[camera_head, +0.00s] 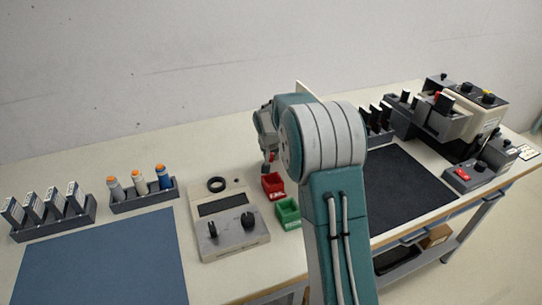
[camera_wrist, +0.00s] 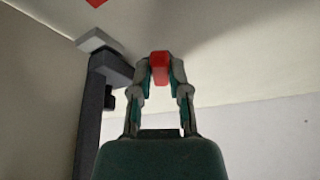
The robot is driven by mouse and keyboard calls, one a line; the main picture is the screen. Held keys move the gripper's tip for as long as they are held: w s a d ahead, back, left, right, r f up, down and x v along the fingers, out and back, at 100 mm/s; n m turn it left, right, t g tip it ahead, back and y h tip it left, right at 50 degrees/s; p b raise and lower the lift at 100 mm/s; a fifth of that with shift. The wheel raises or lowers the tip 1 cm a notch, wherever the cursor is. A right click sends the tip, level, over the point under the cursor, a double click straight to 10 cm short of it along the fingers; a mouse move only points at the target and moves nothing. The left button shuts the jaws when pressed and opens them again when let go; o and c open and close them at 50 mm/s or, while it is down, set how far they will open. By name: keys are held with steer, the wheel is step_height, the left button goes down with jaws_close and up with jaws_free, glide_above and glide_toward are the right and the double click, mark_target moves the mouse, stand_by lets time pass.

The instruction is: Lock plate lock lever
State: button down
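My gripper (camera_wrist: 160,75) points away from the wrist camera, with its two fingers closed in on a small red block (camera_wrist: 160,65). The fingers seem to touch the block on both sides. I cannot tell whether this block is the lock lever's handle. In the head view my gripper (camera_head: 268,155) hangs over the bench left of my arm, with a red spot at its tip. Left of the fingers in the wrist view is a dark grey post (camera_wrist: 92,115) with a pale plate (camera_wrist: 100,41) at its end. My arm hides much of the area behind it in the head view.
Below my gripper are a red bin (camera_head: 273,186), a green bin (camera_head: 288,213) and a device with knobs (camera_head: 230,235). Racks with bottles (camera_head: 142,196) and blocks (camera_head: 55,222) stand left. Machines (camera_head: 470,112) crowd the right. The blue mat (camera_head: 105,262) and black mat (camera_head: 405,190) are clear.

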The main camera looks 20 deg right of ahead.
steer(key=shift+a, duration=0.1)
steer(key=shift+s+d+f+n+y, duration=0.1)
steer(key=shift+s+d+n+y, duration=0.2)
steer(key=shift+n, duration=0.5)
steer(key=shift+d+n+y, duration=0.35)
steer(key=shift+d+n, duration=0.05)
steer(key=shift+n, duration=0.6)
steer(key=shift+d+n+y, duration=0.35)
steer(key=shift+d+n, duration=0.05)
steer(key=shift+n, duration=0.6)
steer(key=c, duration=0.6)
jaws_free()
